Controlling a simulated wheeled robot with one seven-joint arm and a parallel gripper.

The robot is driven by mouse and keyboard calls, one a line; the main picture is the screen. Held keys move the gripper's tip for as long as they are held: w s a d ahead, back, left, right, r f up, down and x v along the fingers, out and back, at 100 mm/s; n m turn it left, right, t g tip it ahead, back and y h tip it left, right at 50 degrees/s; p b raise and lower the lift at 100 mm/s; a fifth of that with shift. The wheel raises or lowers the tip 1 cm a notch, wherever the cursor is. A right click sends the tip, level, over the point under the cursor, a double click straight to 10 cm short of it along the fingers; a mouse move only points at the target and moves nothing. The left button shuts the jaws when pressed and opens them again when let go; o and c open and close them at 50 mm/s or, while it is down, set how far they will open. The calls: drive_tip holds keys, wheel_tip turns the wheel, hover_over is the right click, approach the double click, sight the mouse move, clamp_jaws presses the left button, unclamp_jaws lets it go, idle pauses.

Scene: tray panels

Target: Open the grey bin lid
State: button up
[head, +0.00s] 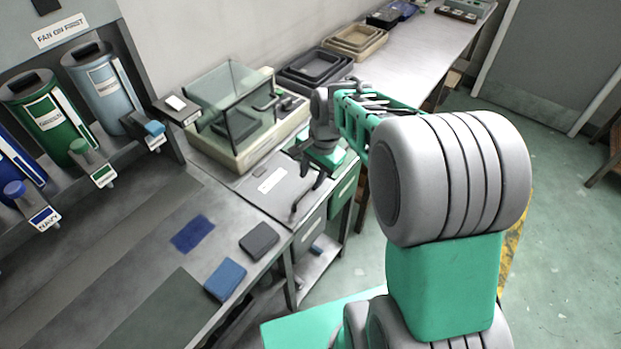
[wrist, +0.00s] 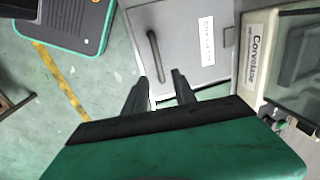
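The grey bin lid (head: 268,188) lies flat and looks closed on the bench unit beside the glass case. It bears a white label and a dark bar handle. In the wrist view the lid (wrist: 185,45) fills the upper middle, with its handle (wrist: 153,55) near the left edge. My gripper (wrist: 159,77) is open and empty, its two dark fingers pointing toward the lid. The handle's near end appears between the fingertips in the picture; whether they touch it I cannot tell. In the head view my gripper (head: 310,162) is over the lid's right side, partly hiding it.
A glass case on a cream base (head: 242,158) stands right behind the lid; it shows at the right in the wrist view (wrist: 251,62). Dark trays (head: 315,68) and beige trays (head: 354,40) sit farther along. Blue and dark blocks lie at the front. Open floor (head: 560,210) is at right.

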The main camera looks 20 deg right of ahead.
sight(309, 187)
drive_tip(key=f, duration=0.4)
drive_tip(key=shift+w+a+f, duration=0.15)
drive_tip(key=shift+w+a, duration=0.05)
drive_tip(key=shift+w, duration=0.2)
drive_tip(key=shift+c, duration=0.5)
clamp_jaws()
idle(0.5)
